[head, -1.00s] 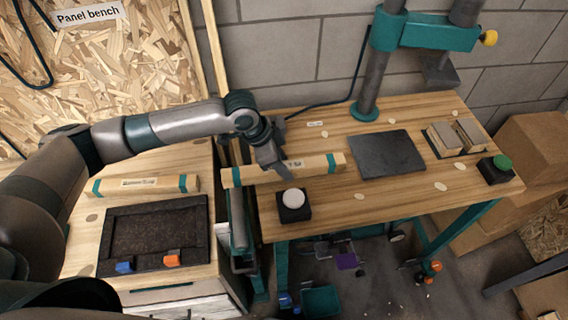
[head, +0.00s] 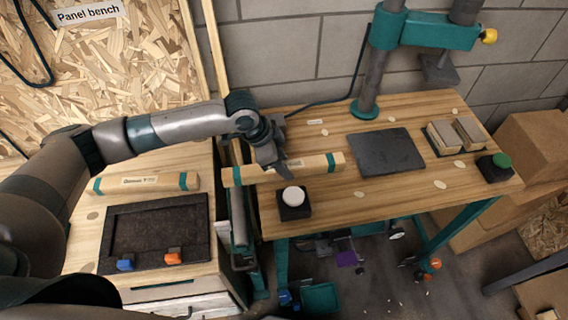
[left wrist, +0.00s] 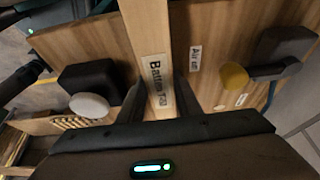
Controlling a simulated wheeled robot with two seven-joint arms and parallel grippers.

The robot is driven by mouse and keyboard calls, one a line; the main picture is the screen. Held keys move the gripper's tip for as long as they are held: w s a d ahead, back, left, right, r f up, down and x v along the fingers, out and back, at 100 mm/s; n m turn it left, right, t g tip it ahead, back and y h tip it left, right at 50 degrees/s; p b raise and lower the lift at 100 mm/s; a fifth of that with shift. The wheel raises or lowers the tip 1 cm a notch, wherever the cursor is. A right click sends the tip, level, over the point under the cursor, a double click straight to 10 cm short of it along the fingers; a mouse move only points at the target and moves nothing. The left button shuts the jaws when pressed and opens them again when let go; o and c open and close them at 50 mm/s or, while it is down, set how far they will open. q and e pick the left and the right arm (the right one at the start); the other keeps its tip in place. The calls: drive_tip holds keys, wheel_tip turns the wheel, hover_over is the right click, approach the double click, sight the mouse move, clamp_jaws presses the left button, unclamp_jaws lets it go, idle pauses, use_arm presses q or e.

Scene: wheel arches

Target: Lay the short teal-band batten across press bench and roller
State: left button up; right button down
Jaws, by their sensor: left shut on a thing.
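My left gripper (head: 279,170) is shut on a pale wooden batten (head: 318,164) with teal bands near its ends. The batten's left end is over the roller (head: 239,218) and its right part over the near left of the press bench (head: 400,193). I cannot tell whether it touches both. In the left wrist view the batten (left wrist: 146,32) runs between the fingers (left wrist: 158,98), its "Batten" label just ahead of them. A similar teal-banded batten (head: 150,182) lies on the left bench. My right gripper is not in view.
A black box with a white button (head: 293,198) stands close in front of the batten. A dark plate (head: 386,152), wood blocks (head: 443,137), a green-button box (head: 494,167) and the press column (head: 371,80) are farther right. A dark tray (head: 200,230) lies on the left bench.

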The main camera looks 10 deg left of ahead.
use_arm(q)
drive_tip(key=shift+f, duration=0.1)
idle(0.3)
drive_tip(key=o, duration=1.3)
drive_tip(key=shift+o, duration=0.2)
drive_tip(key=b+v, duration=0.2)
drive_tip(key=v, duration=1.5)
drive_tip(key=shift+a+b, duration=0.15)
drive_tip(key=shift+b, duration=0.25)
